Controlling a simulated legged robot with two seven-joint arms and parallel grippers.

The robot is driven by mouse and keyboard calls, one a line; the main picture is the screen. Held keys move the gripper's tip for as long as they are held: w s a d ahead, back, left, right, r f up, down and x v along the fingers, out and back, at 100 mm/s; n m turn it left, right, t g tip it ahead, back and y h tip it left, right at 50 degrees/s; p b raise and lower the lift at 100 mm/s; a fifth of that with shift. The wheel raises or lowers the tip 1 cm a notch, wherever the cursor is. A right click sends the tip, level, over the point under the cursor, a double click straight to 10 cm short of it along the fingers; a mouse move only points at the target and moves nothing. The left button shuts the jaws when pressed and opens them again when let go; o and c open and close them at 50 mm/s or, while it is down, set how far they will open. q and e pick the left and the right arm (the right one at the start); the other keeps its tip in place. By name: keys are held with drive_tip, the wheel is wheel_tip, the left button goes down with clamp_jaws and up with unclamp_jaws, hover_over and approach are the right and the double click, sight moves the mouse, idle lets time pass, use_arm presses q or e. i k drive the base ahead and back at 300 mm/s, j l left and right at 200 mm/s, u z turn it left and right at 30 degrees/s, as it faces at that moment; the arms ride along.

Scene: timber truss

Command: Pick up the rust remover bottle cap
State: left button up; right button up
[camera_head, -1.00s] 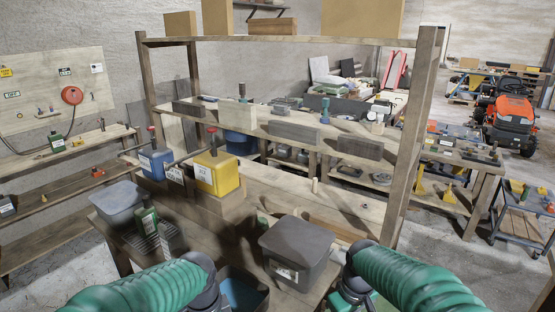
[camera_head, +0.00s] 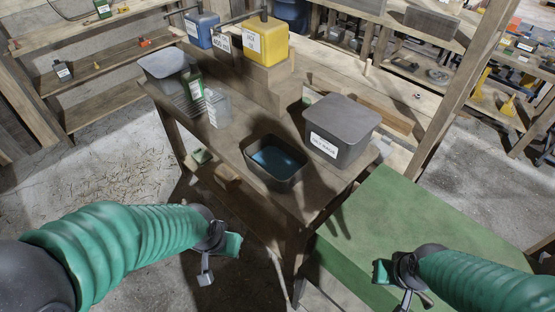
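No label here can be read as rust remover, and I cannot pick out its cap. A green bottle (camera_head: 195,87) and a pale translucent bottle (camera_head: 218,108) with a white label stand upright at the left of the wooden workbench (camera_head: 235,135). Their tops are too small to tell whether a loose cap is there. My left gripper (camera_head: 219,262) is open and empty, in front of the bench at the lower left. My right gripper (camera_head: 393,288) is open and empty, above the green surface at the lower right. Both are apart from the bottles.
A dark open tub with blue liquid (camera_head: 278,160) and a lidded grey bin (camera_head: 340,125) stand on the bench. A grey container (camera_head: 166,65) is at its left end. Yellow (camera_head: 262,42) and blue (camera_head: 203,30) canisters stand behind. A green-topped surface (camera_head: 420,225) lies right.

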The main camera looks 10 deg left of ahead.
sight(193, 64)
drive_tip(key=i+j+z, duration=0.25)
drive_tip(key=j, duration=0.95)
drive_tip(key=j+z, duration=0.3)
drive_tip(key=j, duration=0.9)
drive_tip(key=k, duration=0.05)
